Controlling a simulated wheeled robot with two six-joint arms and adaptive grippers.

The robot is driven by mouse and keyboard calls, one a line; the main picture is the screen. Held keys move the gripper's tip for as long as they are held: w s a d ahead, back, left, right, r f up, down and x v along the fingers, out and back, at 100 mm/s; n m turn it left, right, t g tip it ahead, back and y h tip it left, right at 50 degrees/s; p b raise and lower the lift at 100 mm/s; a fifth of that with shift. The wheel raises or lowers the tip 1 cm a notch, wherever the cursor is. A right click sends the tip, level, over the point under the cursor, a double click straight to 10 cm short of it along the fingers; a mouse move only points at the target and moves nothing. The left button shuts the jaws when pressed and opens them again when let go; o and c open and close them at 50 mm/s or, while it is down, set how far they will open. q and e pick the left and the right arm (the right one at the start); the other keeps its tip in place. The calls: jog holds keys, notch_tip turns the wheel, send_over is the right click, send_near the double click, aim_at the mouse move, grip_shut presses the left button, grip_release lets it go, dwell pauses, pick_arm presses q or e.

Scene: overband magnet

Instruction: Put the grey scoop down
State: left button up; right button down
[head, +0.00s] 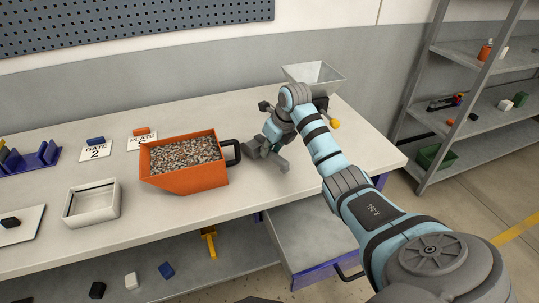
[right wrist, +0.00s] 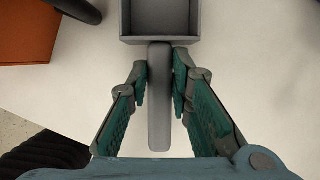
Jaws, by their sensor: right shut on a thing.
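My right gripper (head: 268,152) is over the table just right of the orange bin's black handle. In the right wrist view, the gripper (right wrist: 159,85) is shut on the handle of the grey scoop (right wrist: 159,110), one finger on each side. The scoop's square tray points away from the gripper; its visible inside looks empty. In the head view the scoop is hard to tell from the grey fingers. I cannot tell whether it touches the tabletop. My left gripper is not in view.
The orange bin (head: 190,178) of mixed grains stands left of the gripper. A white tray (head: 92,216) and two labelled plates, GATE 2 (head: 97,153) and PLATE (head: 142,141), lie farther left. A grey hopper (head: 314,76) stands behind. A drawer (head: 310,240) is open below the table.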

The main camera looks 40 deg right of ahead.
jog(key=shift+s+f, duration=0.15)
jog(key=shift+f, duration=0.6)
jog(key=shift+s, duration=0.1)
jog(key=c, duration=1.9)
grip_release()
jog(key=shift+f, duration=0.1)
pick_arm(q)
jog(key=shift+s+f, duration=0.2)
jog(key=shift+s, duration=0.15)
pick_arm(e)
jog(key=o, duration=0.5)
jog(key=shift+c, duration=0.2)
jog(key=shift+r, duration=0.45)
pick_arm(q)
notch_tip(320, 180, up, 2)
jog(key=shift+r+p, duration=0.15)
jog(key=shift+p, duration=0.95)
pick_arm(e)
jog(key=v, duration=1.1)
jog(key=shift+s+r, duration=0.15)
jog(key=shift+s, duration=0.05)
